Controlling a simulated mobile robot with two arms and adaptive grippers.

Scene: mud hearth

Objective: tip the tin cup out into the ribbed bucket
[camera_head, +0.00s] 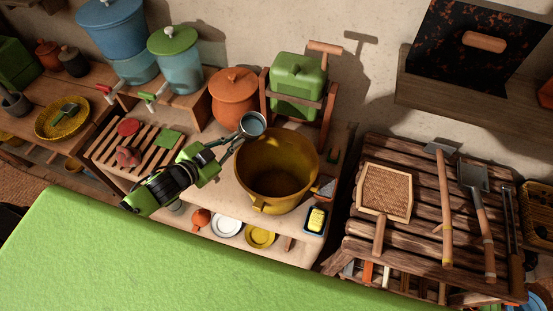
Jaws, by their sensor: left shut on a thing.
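The tin cup (252,124) is small and grey-blue, with its round mouth facing up toward the camera. It is held at the upper left of the ribbed bucket (253,172), overlapping its far left rim in the picture. My left gripper (239,138) is shut on the cup, its arm coming in from the left. What the cup holds is hard to tell. The ribbed bucket is yellow, wide and open, and stands upright on a pale counter. Its inside looks empty where I can see it. My right gripper is not in view.
An orange lidded pot (235,100) and a green canister (297,88) in a wooden frame stand close behind. A slatted rack (108,158) is at left. A blue dish with a yellow sponge (316,219) lies right of the bucket. A slatted wooden table (420,230) holds tools at right.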

